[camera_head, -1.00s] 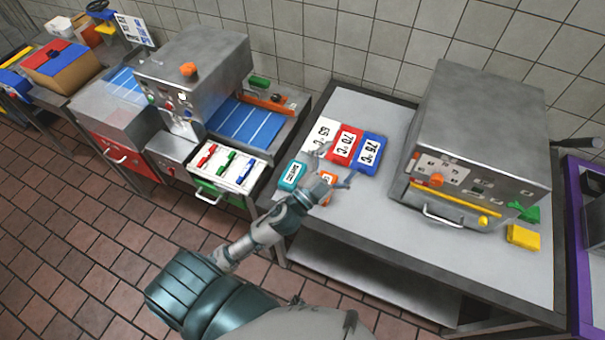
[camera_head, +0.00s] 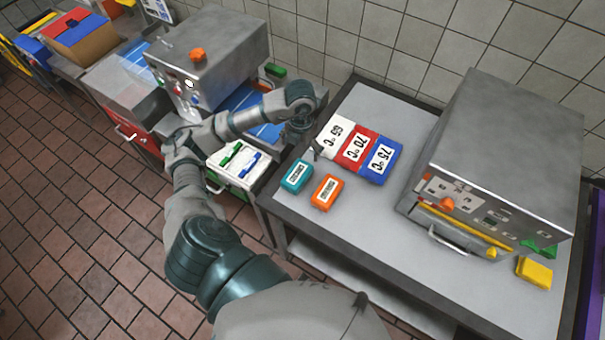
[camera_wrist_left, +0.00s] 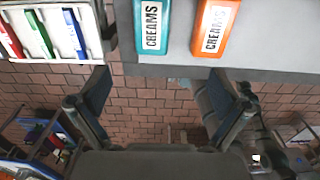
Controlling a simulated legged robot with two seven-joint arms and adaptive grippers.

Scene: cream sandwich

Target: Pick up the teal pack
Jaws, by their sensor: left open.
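The teal pack (camera_head: 296,176) lies flat on the grey table near its left edge, with a white label. In the left wrist view the teal pack (camera_wrist_left: 153,47) is at the top centre and its label reads CREAMS. My left gripper (camera_head: 303,143) is open and empty, above the table's left edge near the pack and apart from it. In the left wrist view its fingers (camera_wrist_left: 158,76) are spread wide, with floor tiles between them. My right gripper is in neither view.
An orange pack (camera_head: 326,192) lies right of the teal one. White, red (camera_head: 356,150) and blue packs with temperature labels lie behind. A steel machine (camera_head: 495,165) stands at right. A white drawer with coloured items (camera_head: 240,168) is left of the table.

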